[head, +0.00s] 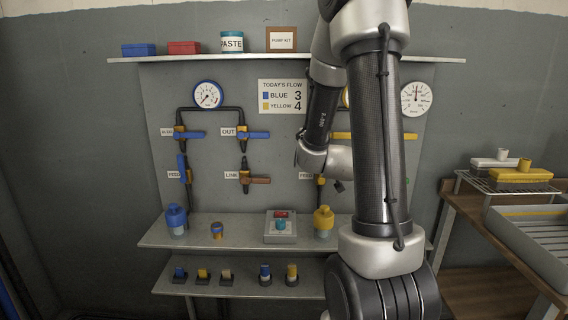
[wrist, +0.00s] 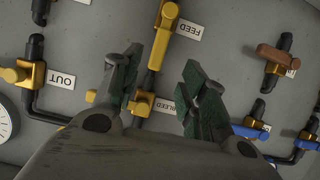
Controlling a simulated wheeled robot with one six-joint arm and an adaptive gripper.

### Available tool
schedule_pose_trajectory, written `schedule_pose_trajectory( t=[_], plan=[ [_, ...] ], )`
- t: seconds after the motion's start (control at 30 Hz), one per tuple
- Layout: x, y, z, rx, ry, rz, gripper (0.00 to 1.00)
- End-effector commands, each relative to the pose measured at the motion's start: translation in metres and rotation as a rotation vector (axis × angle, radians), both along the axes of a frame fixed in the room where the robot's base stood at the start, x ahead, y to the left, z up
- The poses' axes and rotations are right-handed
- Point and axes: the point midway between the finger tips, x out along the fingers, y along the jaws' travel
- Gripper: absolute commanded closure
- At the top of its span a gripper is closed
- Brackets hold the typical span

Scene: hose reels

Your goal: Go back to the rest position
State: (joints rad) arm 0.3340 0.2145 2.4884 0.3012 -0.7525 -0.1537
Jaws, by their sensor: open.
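My gripper (wrist: 157,95) is open and empty in the wrist view, with its two dark green-padded fingers spread apart. Between and beyond the fingers are a yellow valve handle marked FEED (wrist: 165,45) and a brass valve by a BLEED label (wrist: 140,104). In the head view my arm reaches up and folds down in front of the right half of the grey panel (head: 225,105). The gripper itself is hidden or too small to make out there. My arm covers part of the yellow valve side.
Several small coloured pieces sit on the lower shelf (head: 235,291). A wooden bench (head: 478,230) with a tray (head: 535,232) stands at right.

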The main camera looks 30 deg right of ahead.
Motion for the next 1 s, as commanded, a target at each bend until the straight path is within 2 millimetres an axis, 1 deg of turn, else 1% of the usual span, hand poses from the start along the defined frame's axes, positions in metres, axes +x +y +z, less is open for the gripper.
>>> schedule_pose_trajectory(
  t=[0.17,0.2,0.27,0.33,0.37,0.4,0.43,0.47,0.5,0.53,0.57,0.6,0.63,0.67,0.7,0.73,0.8,0.9,1.0],
  plan=[
    [0.0,0.0,-0.001,0.004,0.0,-0.002,0.57],
    [-0.001,0.001,-0.004,0.014,0.01,-0.001,0.57],
    [-0.004,0.005,-0.013,0.045,0.045,0.004,0.57],
    [-0.011,0.015,-0.035,0.109,0.128,0.02,0.57],
    [-0.017,0.022,-0.047,0.145,0.179,0.031,0.57],
    [-0.027,0.032,-0.065,0.201,0.26,0.047,0.57],
    [-0.037,0.041,-0.076,0.242,0.324,0.06,0.57],
    [-0.047,0.051,-0.082,0.283,0.383,0.076,0.57],
    [-0.062,0.065,-0.086,0.332,0.461,0.099,0.57],
    [-0.073,0.077,-0.084,0.363,0.517,0.12,0.57],
    [-0.085,0.089,-0.081,0.39,0.571,0.141,0.57],
    [-0.102,0.105,-0.074,0.419,0.64,0.171,0.57],
    [-0.115,0.117,-0.066,0.434,0.691,0.194,0.57],
    [-0.13,0.128,-0.057,0.447,0.74,0.217,0.57],
    [-0.149,0.141,-0.043,0.455,0.801,0.246,0.57],
    [-0.163,0.15,-0.033,0.456,0.839,0.264,0.57],
    [-0.194,0.166,-0.009,0.444,0.913,0.305,0.57],
    [-0.23,0.181,0.023,0.402,0.964,0.355,0.57],
    [-0.25,0.19,0.049,0.343,0.943,0.404,0.57]
  ],
)
